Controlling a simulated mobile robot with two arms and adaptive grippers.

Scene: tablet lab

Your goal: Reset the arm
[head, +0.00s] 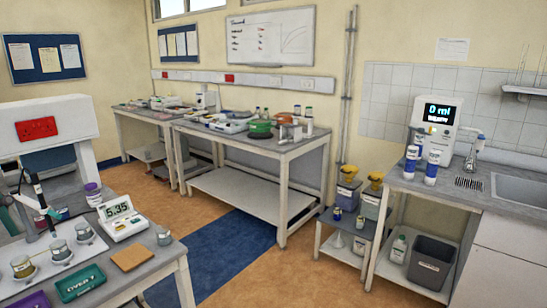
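Neither of my grippers shows in the head view, and I see no part of my arms. Whether the grippers are open or shut, and how the arms are posed, cannot be seen.
A near table (160,269) at left bears a meter reading 5.35 (122,218), small jars and a green tray (80,283). Benches (285,147) stand at the back. A counter (462,195) with a dispenser (436,125) is at right. Blue floor (232,250) between is clear.

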